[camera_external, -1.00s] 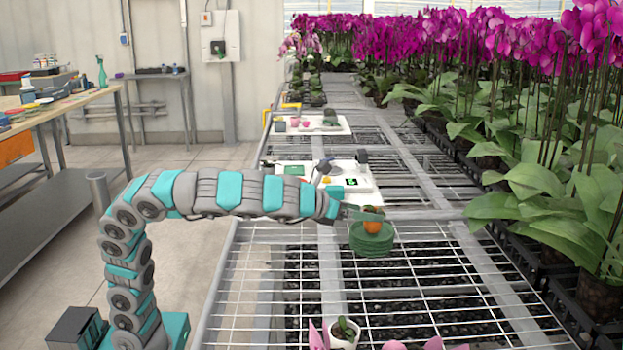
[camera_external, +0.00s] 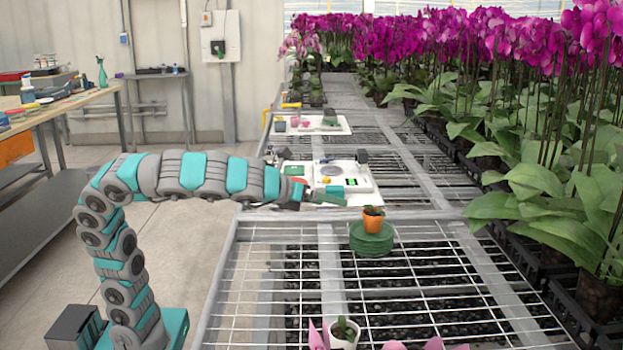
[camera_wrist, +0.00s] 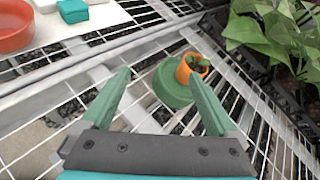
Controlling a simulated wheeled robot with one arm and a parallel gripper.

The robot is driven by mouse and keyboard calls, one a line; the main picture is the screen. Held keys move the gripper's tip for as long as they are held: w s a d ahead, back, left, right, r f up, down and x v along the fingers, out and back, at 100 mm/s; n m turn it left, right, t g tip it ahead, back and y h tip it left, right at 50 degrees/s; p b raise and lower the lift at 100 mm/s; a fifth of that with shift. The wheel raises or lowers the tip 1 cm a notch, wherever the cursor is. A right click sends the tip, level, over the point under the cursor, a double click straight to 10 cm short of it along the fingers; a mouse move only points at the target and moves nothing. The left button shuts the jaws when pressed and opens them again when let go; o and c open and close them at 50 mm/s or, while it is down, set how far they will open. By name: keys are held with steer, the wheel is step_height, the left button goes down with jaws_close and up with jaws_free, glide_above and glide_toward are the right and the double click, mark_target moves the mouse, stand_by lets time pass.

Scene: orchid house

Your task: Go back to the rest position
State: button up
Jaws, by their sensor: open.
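My gripper (camera_external: 325,198) is open and empty, left of the small orange pot (camera_external: 373,222) and apart from it. In the wrist view my gripper (camera_wrist: 160,98) shows two green fingers spread wide. The orange pot, with a small green plant, stands upright on a stack of green saucers (camera_external: 371,243) on the wire bench. In the wrist view the orange pot (camera_wrist: 184,72) and the green saucers (camera_wrist: 168,88) appear beyond the fingers, nearer the right one.
The wire bench (camera_external: 280,232) is mostly clear. A white pot (camera_external: 344,336) with pink petals stands at its front. A white tray (camera_external: 365,197) with small items lies behind. Orchids (camera_external: 550,190) line the right side. A workbench (camera_external: 60,110) stands at left.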

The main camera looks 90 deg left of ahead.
steer(key=s+a+f+n+g+p, duration=0.2)
steer(key=s+a+n, duration=0.25)
steer(key=s, duration=0.45)
steer(key=s+a+f+n+g+p, duration=0.2)
steer(key=s+a+n, duration=0.2)
steer(key=s+n, duration=0.3)
steer(key=s+a+f+n+g+p, duration=0.15)
steer(key=s+a+n, duration=0.25)
steer(key=s, duration=0.6)
steer(key=s+d+f+n+g+h+p, duration=0.2)
steer(key=s+d+f+n+g+h, duration=0.1)
steer(key=s+d+f+n, duration=0.2)
steer(key=s+d+f+n+g+h+p, duration=0.2)
steer(key=s+d+f+n+g+h, duration=0.1)
steer(key=s+f, duration=0.5)
step_height(320, 180, down, 4)
steer(key=d+n, duration=0.1)
steer(key=d, duration=0.1)
steer(key=shift+s+d+r+n+g, duration=0.2)
steer(key=shift+s+d+n+g, duration=0.1)
steer(key=shift+s+n+g, duration=0.05)
